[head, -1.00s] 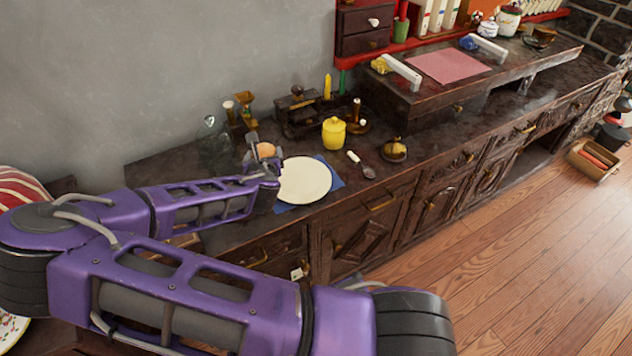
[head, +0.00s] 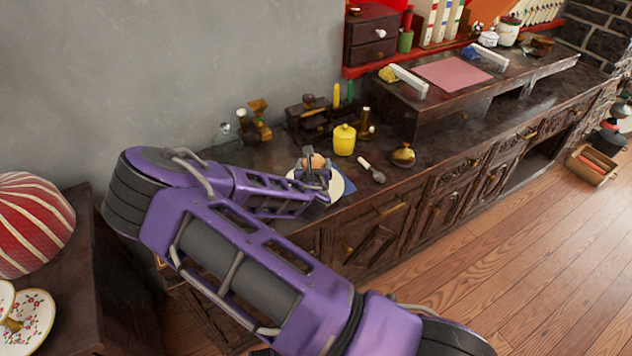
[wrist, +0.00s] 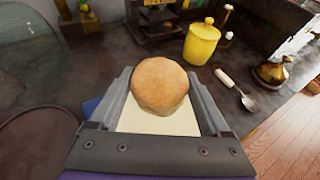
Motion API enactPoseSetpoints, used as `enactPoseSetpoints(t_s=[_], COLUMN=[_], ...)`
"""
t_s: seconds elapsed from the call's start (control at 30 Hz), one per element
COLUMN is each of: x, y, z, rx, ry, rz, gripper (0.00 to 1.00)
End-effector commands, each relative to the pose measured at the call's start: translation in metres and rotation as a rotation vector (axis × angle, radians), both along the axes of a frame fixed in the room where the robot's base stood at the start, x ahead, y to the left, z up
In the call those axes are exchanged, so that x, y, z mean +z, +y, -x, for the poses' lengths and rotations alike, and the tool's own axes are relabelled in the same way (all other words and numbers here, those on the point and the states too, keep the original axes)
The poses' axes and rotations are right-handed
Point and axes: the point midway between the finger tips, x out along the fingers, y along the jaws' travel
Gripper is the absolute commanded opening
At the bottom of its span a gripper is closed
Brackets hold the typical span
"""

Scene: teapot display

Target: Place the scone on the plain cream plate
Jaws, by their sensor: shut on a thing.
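The scone (wrist: 160,84) is round and golden brown, and in the wrist view it sits between the two fingers of my gripper (wrist: 161,92). My gripper is shut on it. In the head view the scone (head: 314,161) shows at the end of my arm, over the plate. The plain cream plate (head: 337,183) lies on a blue cloth on the dark counter, partly hidden by my gripper and arm. In the wrist view the plate (wrist: 135,118) shows below and around the scone. I cannot tell whether the scone touches the plate.
A yellow lidded jar (head: 344,141), a spoon (head: 372,170) and a brass pot (head: 403,155) stand or lie right of the plate. A dark scale-like object (head: 309,119) stands behind. A blue cloth (head: 348,190) shows under the plate. The counter's front edge is close.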

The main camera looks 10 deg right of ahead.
Motion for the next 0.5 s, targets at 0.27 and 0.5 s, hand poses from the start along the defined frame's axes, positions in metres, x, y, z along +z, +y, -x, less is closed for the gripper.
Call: enactPoseSetpoints(t_s=[0.27,0.5], x=[-0.027,-0.056], y=[-0.001,-0.001], z=[0.000,0.000], rx=[-0.001,-0.001], ry=[-0.001,-0.001], rz=[0.001,0.000], gripper=[0.25,0.25])
